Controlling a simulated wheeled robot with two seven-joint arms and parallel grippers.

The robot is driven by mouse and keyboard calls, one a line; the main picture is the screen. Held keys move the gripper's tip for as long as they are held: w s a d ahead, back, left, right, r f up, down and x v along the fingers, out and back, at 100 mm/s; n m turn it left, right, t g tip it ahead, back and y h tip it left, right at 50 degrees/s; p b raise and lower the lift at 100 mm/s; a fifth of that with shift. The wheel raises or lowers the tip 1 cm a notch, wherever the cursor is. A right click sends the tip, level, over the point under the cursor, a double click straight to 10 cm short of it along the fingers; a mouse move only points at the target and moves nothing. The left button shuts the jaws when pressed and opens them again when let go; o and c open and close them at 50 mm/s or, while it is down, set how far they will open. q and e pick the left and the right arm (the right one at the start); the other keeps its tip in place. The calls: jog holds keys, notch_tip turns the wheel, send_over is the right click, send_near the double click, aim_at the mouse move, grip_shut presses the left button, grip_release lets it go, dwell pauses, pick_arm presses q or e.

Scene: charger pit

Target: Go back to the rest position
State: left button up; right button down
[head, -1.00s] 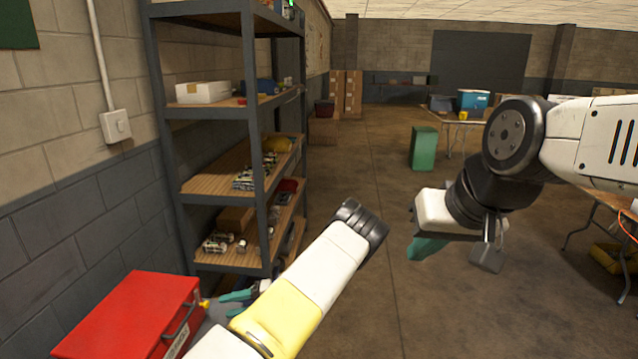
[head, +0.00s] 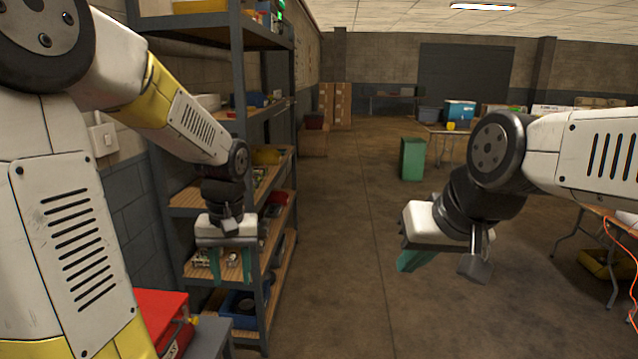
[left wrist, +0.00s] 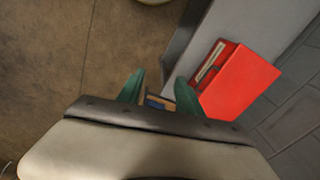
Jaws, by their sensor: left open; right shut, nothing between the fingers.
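My left gripper (head: 231,266) hangs with its green fingers pointing down, in front of the lower shelves in the head view. It is open and empty. In the left wrist view its two green fingertips (left wrist: 153,92) are spread apart, with the floor and a red box beyond them. My right gripper (head: 424,262) is at the right of the head view, in the air over the floor. Its green fingers are shut with nothing seen between them.
A metal shelf rack (head: 245,150) with parts stands behind my left gripper. A red toolbox (head: 165,315) is at lower left, also in the left wrist view (left wrist: 238,82). A green bin (head: 413,158) and tables stand further back. The middle floor (head: 350,220) is clear.

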pick_arm(q)
jog(key=s+d+r+m+t+h, duration=0.1)
jog(key=s+r+t, duration=0.2)
jog(key=s+r, duration=0.2)
jog(key=s+d+r+m+t+h, duration=0.1)
jog(key=s+d+r+t, duration=0.1)
jog(key=s+r, duration=0.3)
jog(key=shift+s+d+r+t+h, duration=0.3)
jog(key=shift+s+r+t+h, duration=0.1)
jog(key=shift+s, duration=0.1)
